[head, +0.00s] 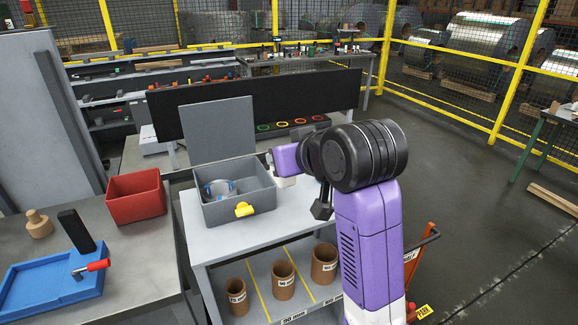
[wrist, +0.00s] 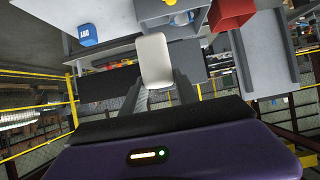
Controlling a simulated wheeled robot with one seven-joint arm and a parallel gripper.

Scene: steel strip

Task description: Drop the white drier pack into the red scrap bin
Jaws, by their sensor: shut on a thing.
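The white drier pack (wrist: 155,58) is a pale rounded slab. In the wrist view it is between the two dark fingers of my gripper (wrist: 158,92), which is shut on it. The red scrap bin (head: 138,207) is an open box on the bench at the left, left of the grey box. It also shows at the top right of the wrist view (wrist: 231,14). My gripper is held up, to the right of the bin and apart from it.
The grey box (head: 238,210), with raised lid, yellow latch and a clear-blue item inside, stands between my arm and the red bin. A blue tray (head: 50,285) and wooden knob (head: 38,226) are left. Brown cups (head: 283,280) stand on the lower shelf. A blue box (wrist: 88,35) shows in the wrist view.

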